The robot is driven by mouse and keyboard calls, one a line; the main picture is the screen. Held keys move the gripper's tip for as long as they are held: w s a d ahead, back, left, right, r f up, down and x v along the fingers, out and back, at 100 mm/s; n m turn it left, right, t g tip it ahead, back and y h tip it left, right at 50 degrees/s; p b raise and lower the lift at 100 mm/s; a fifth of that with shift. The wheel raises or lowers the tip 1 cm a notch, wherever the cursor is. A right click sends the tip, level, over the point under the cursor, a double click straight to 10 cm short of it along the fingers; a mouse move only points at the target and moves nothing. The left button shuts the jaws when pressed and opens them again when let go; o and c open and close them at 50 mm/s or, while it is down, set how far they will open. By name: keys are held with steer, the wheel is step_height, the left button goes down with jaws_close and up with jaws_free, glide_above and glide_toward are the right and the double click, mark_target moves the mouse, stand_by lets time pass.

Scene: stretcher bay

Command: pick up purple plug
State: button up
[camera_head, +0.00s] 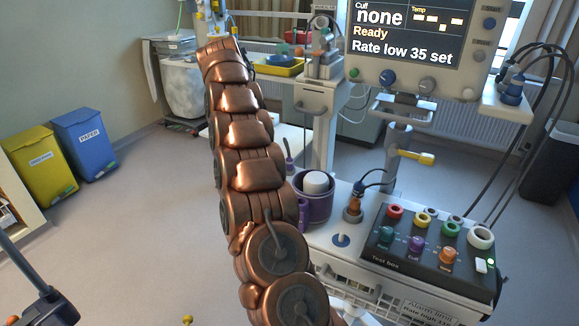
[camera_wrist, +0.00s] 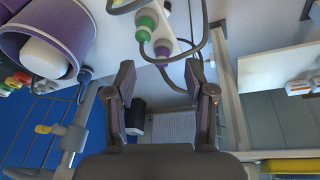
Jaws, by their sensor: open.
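My gripper (camera_wrist: 160,78) is open in the wrist view, with its two dark fingers apart and nothing between them. Ahead of the fingers, a green piece (camera_wrist: 144,24) and a small purple piece (camera_wrist: 163,47) sit on a white strip, with dark cable beside them. I cannot tell for sure that the purple piece is the purple plug. In the head view, a purple round piece (camera_head: 416,243) is on the dark test box (camera_head: 385,262), among other coloured ones. My gripper cannot be made out in the head view; my copper-coloured arm reaches up and away.
A purple cup (camera_head: 318,207) holding a white cylinder stands left of the test box; a similar purple cup (camera_wrist: 20,48) is at left in the wrist view. A monitor (camera_head: 430,40) hangs above. Yellow (camera_head: 40,163) and blue (camera_head: 84,142) bins stand left, with open floor before them.

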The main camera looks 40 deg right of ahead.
mark_target(289, 158)
steer(key=shift+s+d+f+m+g+h+b, duration=0.2)
steer(key=shift+d+f+m, duration=0.65)
steer(key=shift+d, duration=0.55)
steer(key=shift+s+d+f+m+g+h+b, duration=0.1)
steer(key=shift+s+d+f+m+b, duration=0.15)
steer(key=shift+d+f+m, duration=0.65)
steer(key=shift+s+d+f+m+g+h+b, duration=0.15)
steer(key=shift+d+f+m, duration=0.3)
steer(key=shift+d+f, duration=1.05)
steer(key=shift+d+p+x, duration=0.25)
steer(key=shift+p+x, duration=0.25)
steer(key=shift+x, duration=1.8)
steer(key=shift+r, duration=0.1)
steer(key=shift+c, duration=0.4)
jaws_close()
